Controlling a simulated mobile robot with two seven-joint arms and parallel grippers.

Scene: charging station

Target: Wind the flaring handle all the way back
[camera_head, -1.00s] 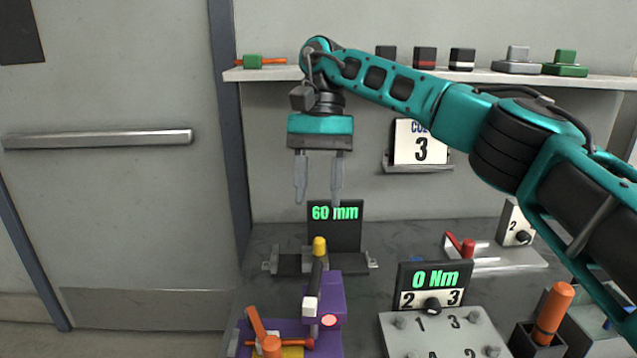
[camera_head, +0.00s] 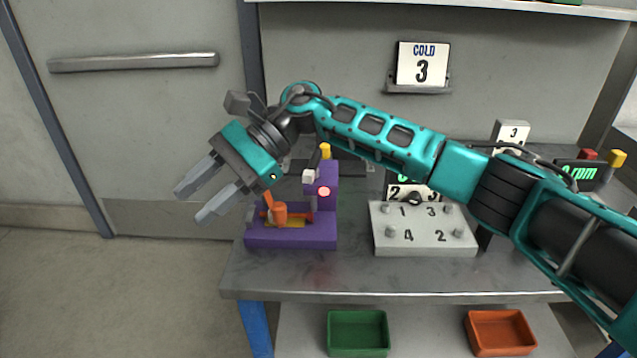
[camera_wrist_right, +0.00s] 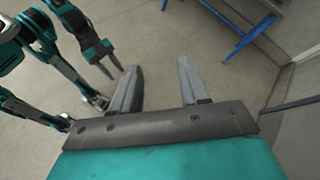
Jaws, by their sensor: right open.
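A purple fixture (camera_head: 290,238) stands on the workbench near its left end. An orange handle (camera_head: 275,212) rises from it, tilted to the left; I take this as the flaring handle. My right gripper (camera_head: 198,205) is open and empty, left of the fixture and apart from it, fingers pointing down and left. In the right wrist view its fingers (camera_wrist_right: 160,68) are spread over bare floor. My left gripper (camera_wrist_right: 104,60) shows only in the right wrist view, at upper left; its opening is unclear. My right arm hides part of the bench behind the fixture.
A grey numbered block (camera_head: 425,245) stands right of the fixture. A green bin (camera_head: 358,335) and an orange bin (camera_head: 501,335) sit on the lower shelf. A door (camera_head: 150,140) stands at left. The floor before it is clear.

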